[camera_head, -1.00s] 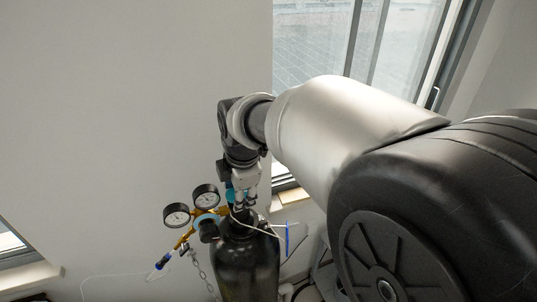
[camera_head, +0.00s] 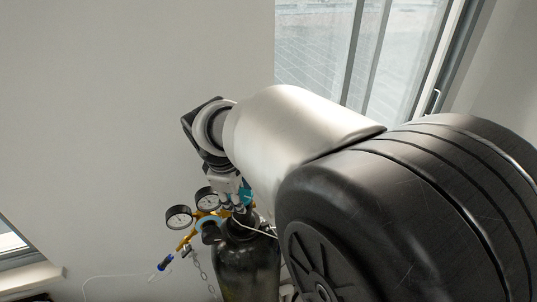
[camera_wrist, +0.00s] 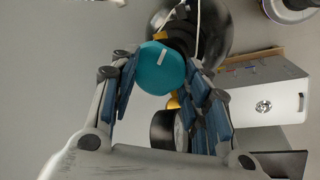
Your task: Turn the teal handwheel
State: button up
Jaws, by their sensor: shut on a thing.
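The teal handwheel (camera_wrist: 158,68) is round with a white mark and sits at the top of the black gas cylinder (camera_wrist: 232,30). In the wrist view it lies between the fingertips of my gripper (camera_wrist: 165,75), whose blue-padded fingers close on its two sides. In the head view a small part of the teal handwheel (camera_head: 246,194) shows beside my gripper (camera_head: 232,203), above the cylinder (camera_head: 245,265). My arm hides part of the cylinder there.
A brass regulator with two round gauges (camera_head: 179,217) stands just left of the cylinder's top, close to my gripper. A chain (camera_head: 203,270) hangs below it. A white box (camera_wrist: 268,95) is at the right in the wrist view. A window (camera_head: 320,50) is behind my arm.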

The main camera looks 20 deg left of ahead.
jog(key=shift+w, duration=0.15)
jog(key=o, duration=1)
jog(key=shift+w, duration=0.25)
jog(key=shift+o, duration=0.9)
jog(key=shift+s, duration=0.15)
jog(key=v, duration=1.2)
